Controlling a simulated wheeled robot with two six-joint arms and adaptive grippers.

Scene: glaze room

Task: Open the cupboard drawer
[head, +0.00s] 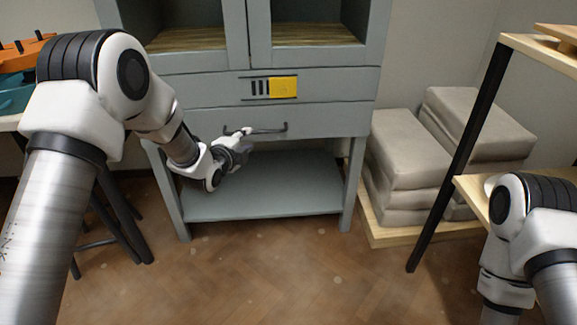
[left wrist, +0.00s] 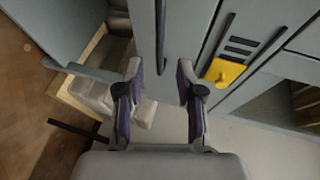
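The grey-blue cupboard (head: 158,118) stands ahead, with a wide drawer (head: 325,119) above its open lower shelf. The drawer looks shut. Its dark bar handle (head: 268,130) runs across the front and also shows in the left wrist view (left wrist: 161,30). My left gripper (head: 244,136) is at the left part of the handle. In the left wrist view my left gripper (left wrist: 159,70) is open, with the handle's line between its two fingers. I cannot tell whether they touch it. My right arm shows at the lower right, but its gripper is not visible.
Grey bags (head: 410,155) are stacked on a low wooden board to the right. A wooden shelf rack (head: 462,150) stands further right. Floor in front is clear.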

